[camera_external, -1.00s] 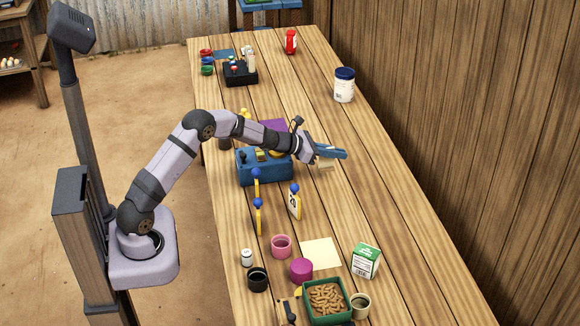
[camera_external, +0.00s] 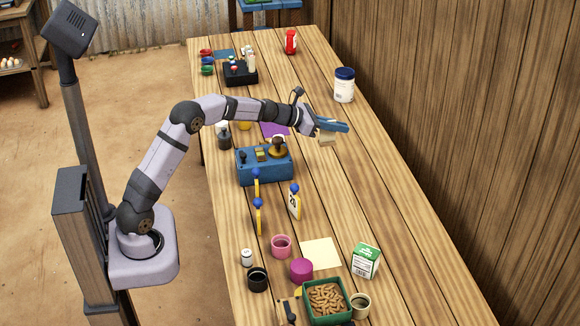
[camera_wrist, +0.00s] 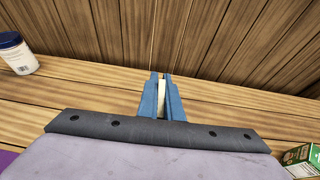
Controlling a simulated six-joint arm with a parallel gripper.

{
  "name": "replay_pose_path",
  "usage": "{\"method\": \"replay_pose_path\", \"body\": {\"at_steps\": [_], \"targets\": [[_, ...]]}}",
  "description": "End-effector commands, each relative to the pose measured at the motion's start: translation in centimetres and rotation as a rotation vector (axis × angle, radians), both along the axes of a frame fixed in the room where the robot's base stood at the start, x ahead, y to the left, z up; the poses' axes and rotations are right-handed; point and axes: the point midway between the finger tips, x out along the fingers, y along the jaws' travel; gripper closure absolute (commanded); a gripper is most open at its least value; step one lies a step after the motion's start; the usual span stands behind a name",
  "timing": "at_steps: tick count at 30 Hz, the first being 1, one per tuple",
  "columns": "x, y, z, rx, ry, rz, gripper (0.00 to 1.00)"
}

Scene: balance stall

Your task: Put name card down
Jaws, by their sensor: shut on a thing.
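My gripper (camera_external: 330,130) is shut on a small cream name card (camera_external: 327,141) and holds it above the right half of the table. In the wrist view, the blue fingers (camera_wrist: 161,100) close on the pale card (camera_wrist: 163,101), which shows as a narrow strip between them. Most of the card is hidden by the fingers, and its writing cannot be read. The wooden table (camera_external: 370,215) below it is bare there.
A blue box with knobs (camera_external: 263,167) stands left of my gripper, with a purple sheet (camera_external: 274,129) behind. A white jar with a dark lid (camera_external: 344,88) is farther back.

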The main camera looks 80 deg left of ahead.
Motion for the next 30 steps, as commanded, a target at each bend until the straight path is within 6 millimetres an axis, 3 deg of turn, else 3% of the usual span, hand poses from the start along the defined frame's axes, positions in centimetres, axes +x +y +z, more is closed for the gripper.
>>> {"method": "replay_pose_path", "body": {"at_steps": [8,12,15,21,26,30], "targets": [[2.2,-6.0,-0.6,0.007,0.023,0.08,1.0],[2.7,-10.5,-0.8,0.011,0.028,0.151,1.0],[2.5,-13.9,-0.7,0.01,0.025,0.207,1.0],[1.0,-18.6,-0.4,0.006,0.011,0.304,1.0],[-0.4,-21.4,-0.1,0.0,-0.004,0.36,1.0],[-0.3,-20.7,-1.6,0.005,0.001,0.364,1.0]]}}
